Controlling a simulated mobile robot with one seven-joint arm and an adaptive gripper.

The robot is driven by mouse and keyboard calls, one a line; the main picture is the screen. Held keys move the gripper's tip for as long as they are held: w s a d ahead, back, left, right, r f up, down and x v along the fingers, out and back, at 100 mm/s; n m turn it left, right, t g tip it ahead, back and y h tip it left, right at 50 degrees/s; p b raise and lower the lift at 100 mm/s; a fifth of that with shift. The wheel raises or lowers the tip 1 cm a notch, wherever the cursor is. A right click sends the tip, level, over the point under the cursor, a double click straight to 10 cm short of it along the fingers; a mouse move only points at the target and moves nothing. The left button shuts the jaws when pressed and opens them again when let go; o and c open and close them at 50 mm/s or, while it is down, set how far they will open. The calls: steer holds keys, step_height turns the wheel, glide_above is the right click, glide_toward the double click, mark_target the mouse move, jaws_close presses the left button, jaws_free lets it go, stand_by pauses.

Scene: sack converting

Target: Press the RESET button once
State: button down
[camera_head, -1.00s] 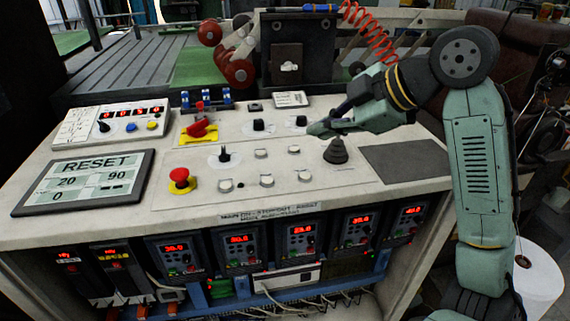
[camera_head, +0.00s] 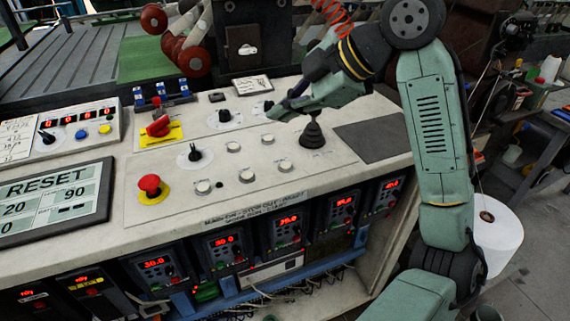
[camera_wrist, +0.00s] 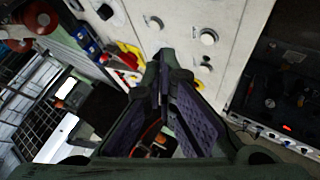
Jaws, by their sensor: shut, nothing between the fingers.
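The word RESET stands on a grey-framed display (camera_head: 52,203) at the left of the control desk. Several pale round push buttons, one of them at the front (camera_head: 247,175), sit in two rows on the desk; no label is readable on them, so I cannot tell which is RESET. A yellow button (camera_head: 105,129) and a blue button (camera_head: 81,134) sit on the counter box. My gripper (camera_head: 274,112) is shut and empty, above the desk by the black joystick and a dark knob. In the wrist view, its fingertips (camera_wrist: 163,64) meet near pale round buttons (camera_wrist: 208,37).
A red mushroom button (camera_head: 149,185) on a yellow base, a red-handled switch (camera_head: 158,126) and a black selector knob (camera_head: 195,154) stand up from the desk. The black joystick (camera_head: 312,133) stands close to my gripper. A dark flat pad (camera_head: 372,139) lies at right.

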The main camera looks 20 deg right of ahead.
mark_target(285, 167)
steer(key=shift+f+b, duration=3.1)
steer(key=shift+f, duration=1.1)
steer(key=shift+f, duration=0.1)
steer(key=shift+f, duration=0.35)
steer(key=shift+f+b, duration=0.45)
steer(key=shift+b, duration=0.1)
steer(key=shift+r, duration=0.1)
steer(key=shift+r+p, duration=0.8)
step_height(285, 167, up, 5)
steer(key=p, duration=0.4)
